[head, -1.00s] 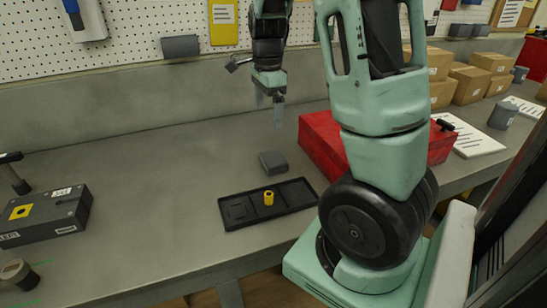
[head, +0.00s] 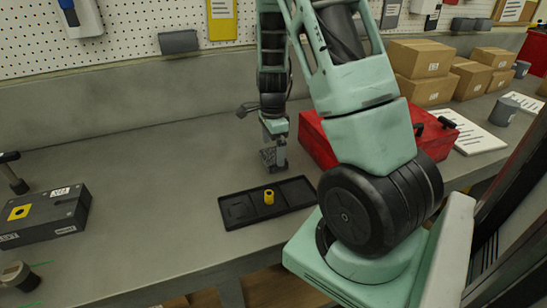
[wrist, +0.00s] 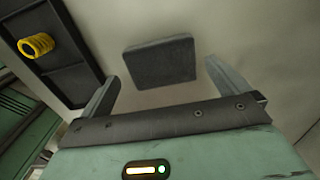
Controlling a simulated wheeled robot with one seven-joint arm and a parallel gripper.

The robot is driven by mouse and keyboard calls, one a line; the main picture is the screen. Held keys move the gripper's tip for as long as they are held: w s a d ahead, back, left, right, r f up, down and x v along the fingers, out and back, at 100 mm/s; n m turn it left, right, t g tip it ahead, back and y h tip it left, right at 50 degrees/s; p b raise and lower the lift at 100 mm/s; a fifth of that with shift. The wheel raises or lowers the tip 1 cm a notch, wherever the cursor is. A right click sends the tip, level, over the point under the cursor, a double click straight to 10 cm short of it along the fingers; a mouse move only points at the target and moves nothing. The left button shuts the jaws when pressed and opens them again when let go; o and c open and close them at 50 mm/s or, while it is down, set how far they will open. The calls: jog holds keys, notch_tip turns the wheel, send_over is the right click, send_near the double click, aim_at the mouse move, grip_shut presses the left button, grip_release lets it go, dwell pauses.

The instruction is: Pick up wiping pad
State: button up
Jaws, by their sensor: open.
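The wiping pad is a small dark grey block lying on the grey bench. In the wrist view the pad (wrist: 159,63) sits between the two fingers, with a gap on either side. In the head view the pad (head: 267,158) is partly hidden by my gripper (head: 273,155), which is right over it. My gripper's fingers, also seen in the wrist view (wrist: 162,76), are open and do not appear to be closed on anything. I cannot tell the exact height of the fingertips above the bench.
A black tray (head: 236,211) with a yellow ringed cylinder (head: 268,197) lies just in front of the pad. A red toolbox (head: 317,145) stands close on the right. A dark grey box (head: 62,212) is at the left. The bench between is clear.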

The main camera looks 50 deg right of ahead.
aim_at(274, 155)
notch_tip(274, 155, down, 3)
jog(key=shift+d+f, duration=0.1)
jog(key=shift+d, duration=0.05)
jog(key=c, duration=0.8)
notch_tip(274, 155, up, 10)
